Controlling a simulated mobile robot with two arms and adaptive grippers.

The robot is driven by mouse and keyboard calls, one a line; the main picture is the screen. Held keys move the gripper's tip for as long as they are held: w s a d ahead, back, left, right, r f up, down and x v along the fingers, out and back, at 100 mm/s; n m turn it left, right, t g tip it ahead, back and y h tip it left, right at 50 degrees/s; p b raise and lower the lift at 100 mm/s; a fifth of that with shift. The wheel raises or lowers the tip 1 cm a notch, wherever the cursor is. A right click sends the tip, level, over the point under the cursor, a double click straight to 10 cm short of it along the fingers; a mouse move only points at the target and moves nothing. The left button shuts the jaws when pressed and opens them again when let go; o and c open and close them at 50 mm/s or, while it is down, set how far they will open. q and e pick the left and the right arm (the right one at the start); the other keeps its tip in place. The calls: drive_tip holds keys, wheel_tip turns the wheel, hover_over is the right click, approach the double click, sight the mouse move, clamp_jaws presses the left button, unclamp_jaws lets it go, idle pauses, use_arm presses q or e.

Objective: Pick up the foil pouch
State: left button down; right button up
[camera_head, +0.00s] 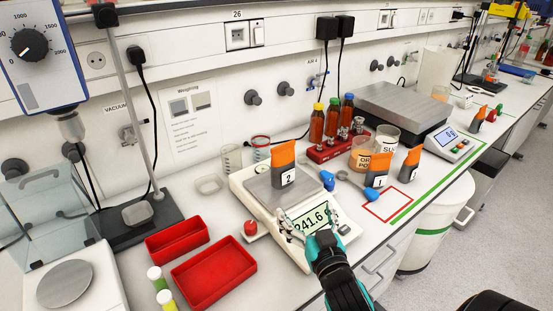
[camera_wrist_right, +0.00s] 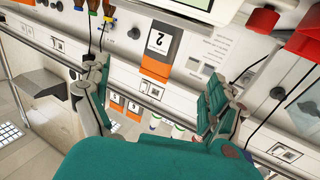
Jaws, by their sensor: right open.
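Several orange and black pouches stand upright on the bench. The one marked 2 (camera_head: 284,165) stands on the pan of the white balance (camera_head: 240,182), whose display reads about 241.6. Two more, one marked 1 (camera_head: 377,170) and another (camera_head: 409,162), stand to its right. My right gripper (camera_head: 308,212) is open and empty over the balance's front, short of pouch 2. In the right wrist view, pouch 2 (camera_wrist_right: 160,48) appears upside down between the spread fingers (camera_wrist_right: 155,76), apart from both. My left gripper is out of view.
A red rack (camera_head: 335,148) with capped bottles and a larger grey scale (camera_head: 402,108) stand behind. A red-outlined square (camera_head: 386,206) on the bench is bare.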

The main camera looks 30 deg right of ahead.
drive_tip(key=w, duration=0.2)
drive_tip(key=p, duration=0.3)
approach(285, 171)
drive_tip(key=shift+w+d+r, duration=0.1)
drive_tip(key=shift+w+d, duration=0.2)
drive_tip(key=shift+w, duration=0.2)
drive_tip(key=shift+w+d+r, duration=0.15)
drive_tip(key=shift+w+d, duration=0.2)
drive_tip(key=shift+w, duration=0.15)
drive_tip(key=x, duration=0.3)
drive_tip(key=shift+f, duration=0.15)
drive_tip(key=shift+w+d, duration=0.15)
drive_tip(key=shift+w, duration=0.5)
drive_tip(key=shift+w+p, duration=0.2)
drive_tip(key=shift+p, duration=0.1)
drive_tip(key=x, duration=0.1)
drive_tip(key=p+x, duration=0.1)
drive_tip(key=x, duration=0.2)
drive_tip(key=shift+w, duration=0.55)
drive_tip(key=shift+c, duration=0.7)
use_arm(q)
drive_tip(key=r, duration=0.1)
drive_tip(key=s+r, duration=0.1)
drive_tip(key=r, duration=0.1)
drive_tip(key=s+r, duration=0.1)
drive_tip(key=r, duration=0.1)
use_arm(e)
drive_tip(key=c, duration=1.4)
